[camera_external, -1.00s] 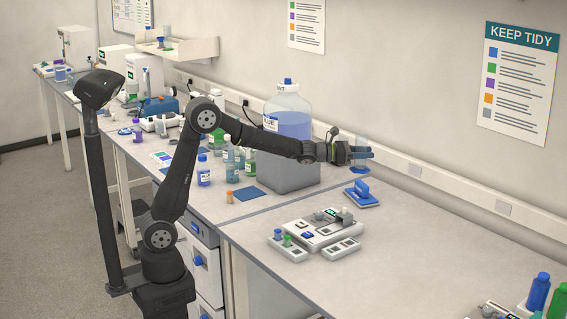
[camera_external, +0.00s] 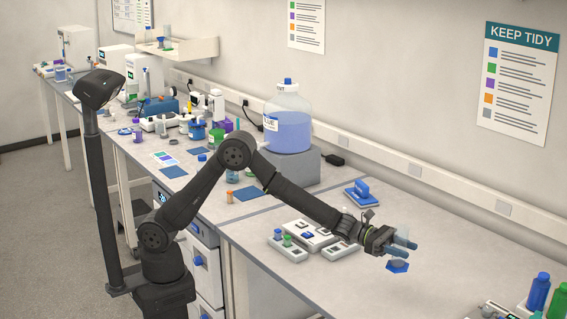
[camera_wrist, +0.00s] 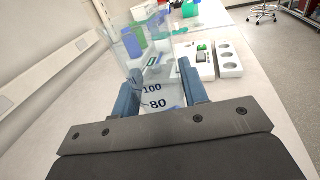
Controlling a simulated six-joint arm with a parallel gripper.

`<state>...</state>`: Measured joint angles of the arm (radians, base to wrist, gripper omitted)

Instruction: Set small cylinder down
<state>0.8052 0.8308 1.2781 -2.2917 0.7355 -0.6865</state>
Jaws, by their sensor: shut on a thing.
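The small cylinder is a clear graduated cylinder with a blue foot (camera_external: 397,267). My gripper (camera_external: 402,242) is shut on it, over the right bench in front of the white block device. In the wrist view the clear wall of the small cylinder (camera_wrist: 155,103), marked 100 and 80, stands between the two blue fingers of my gripper (camera_wrist: 158,90). The cylinder looks about upright, and its foot shows below the fingers in the external view. I cannot tell whether the foot touches the bench top.
The white block device (camera_external: 310,234) with small racks beside it lies left of my gripper. Blue and green bottles (camera_external: 539,291) stand at the far right. The bench (camera_external: 460,262) between is clear.

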